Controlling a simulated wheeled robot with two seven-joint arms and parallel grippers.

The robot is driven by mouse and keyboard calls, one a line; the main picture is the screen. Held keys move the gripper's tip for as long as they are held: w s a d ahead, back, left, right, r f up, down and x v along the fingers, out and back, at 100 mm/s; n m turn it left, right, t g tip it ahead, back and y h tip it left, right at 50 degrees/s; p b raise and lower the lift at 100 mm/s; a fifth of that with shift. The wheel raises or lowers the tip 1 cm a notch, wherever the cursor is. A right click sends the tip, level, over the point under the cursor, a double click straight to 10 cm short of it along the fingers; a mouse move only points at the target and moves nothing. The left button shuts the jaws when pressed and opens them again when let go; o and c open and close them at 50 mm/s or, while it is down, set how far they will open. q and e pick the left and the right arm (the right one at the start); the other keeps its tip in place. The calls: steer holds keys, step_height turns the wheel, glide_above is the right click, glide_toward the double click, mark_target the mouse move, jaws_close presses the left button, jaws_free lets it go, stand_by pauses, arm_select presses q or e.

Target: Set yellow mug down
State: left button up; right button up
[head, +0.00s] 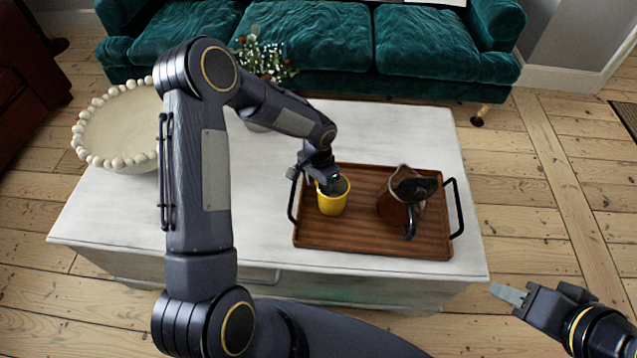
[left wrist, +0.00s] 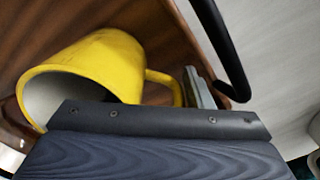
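The yellow mug (head: 332,202) stands upright at the left end of the brown wooden tray (head: 375,240). My left gripper (head: 318,178) is at the mug's top and upper left side in the head view. In the left wrist view the mug (left wrist: 95,70) shows its open mouth to the left and its handle beside one grey finger (left wrist: 201,90). The other finger is hidden, so I cannot tell whether the grip is closed on the mug. My right gripper (head: 509,294) is empty beyond the table's right front corner, its fingers looking together.
A glass pitcher (head: 388,207) with dark parts stands on the tray's right half. The tray has black end handles. The white table (head: 250,200) also carries a beaded bowl (head: 118,130) and a plant (head: 262,62). A teal sofa (head: 310,40) stands behind.

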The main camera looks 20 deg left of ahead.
arm_select(q)
steer(key=shift+r, duration=0.5)
step_height(320, 180, up, 11)
steer(key=p, duration=0.2)
steer(key=shift+a+r+p, duration=0.15)
steer(key=shift+p, duration=0.25)
steer(key=s+a+r+n+t+h, duration=0.25)
steer(key=s+r+n+t, duration=0.2)
steer(key=s+r, duration=1.25)
steer(key=s, duration=0.3)
steer(key=s+d+n, duration=0.1)
steer(key=s, duration=0.1)
steer(key=s+d+f+n+t+h, duration=0.1)
steer(key=s, duration=0.2)
steer(key=shift+s+n, duration=0.25)
steer(key=shift+s, duration=0.1)
